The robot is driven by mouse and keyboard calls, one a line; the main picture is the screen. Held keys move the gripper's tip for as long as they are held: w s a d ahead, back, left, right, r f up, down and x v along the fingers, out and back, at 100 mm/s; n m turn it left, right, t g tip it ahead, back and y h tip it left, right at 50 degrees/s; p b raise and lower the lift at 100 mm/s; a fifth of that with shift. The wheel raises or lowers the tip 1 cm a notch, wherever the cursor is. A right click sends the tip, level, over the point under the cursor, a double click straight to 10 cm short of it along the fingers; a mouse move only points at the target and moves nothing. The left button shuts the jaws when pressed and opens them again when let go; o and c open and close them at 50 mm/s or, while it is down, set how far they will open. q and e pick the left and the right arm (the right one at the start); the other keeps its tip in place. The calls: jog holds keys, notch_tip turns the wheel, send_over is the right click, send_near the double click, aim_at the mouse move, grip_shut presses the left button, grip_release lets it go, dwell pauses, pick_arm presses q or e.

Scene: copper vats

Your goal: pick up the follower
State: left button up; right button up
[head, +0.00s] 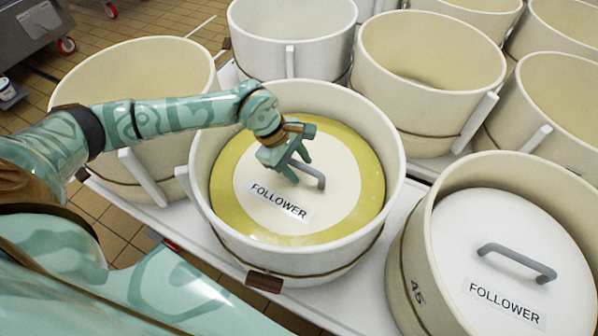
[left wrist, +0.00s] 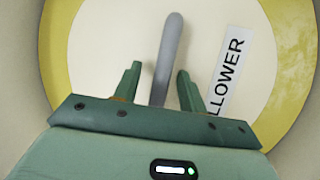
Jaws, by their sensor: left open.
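A round follower (head: 285,222), a disc with a white middle, a yellow outer ring, a "FOLLOWER" label and a grey bar handle (head: 308,174), lies inside the middle vat (head: 397,190). My left gripper (head: 297,172) is over the disc at the handle. In the left wrist view, the open fingers (left wrist: 158,90) stand on either side of the grey handle (left wrist: 168,60), with gaps showing on both sides. A second follower (head: 515,250), plain white with its own grey handle, sits in the vat at the lower right (head: 408,280). My right gripper is not in view.
Several empty cream vats stand around, including one at the left (head: 75,85) and one at the back right (head: 432,45). They rest on white platforms (head: 345,295) above a brown tiled floor (head: 120,215). The middle vat's rim rises around my gripper.

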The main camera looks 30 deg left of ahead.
pick_arm(q)
grip_shut()
dwell(1.4)
jog(key=shift+r, duration=0.1)
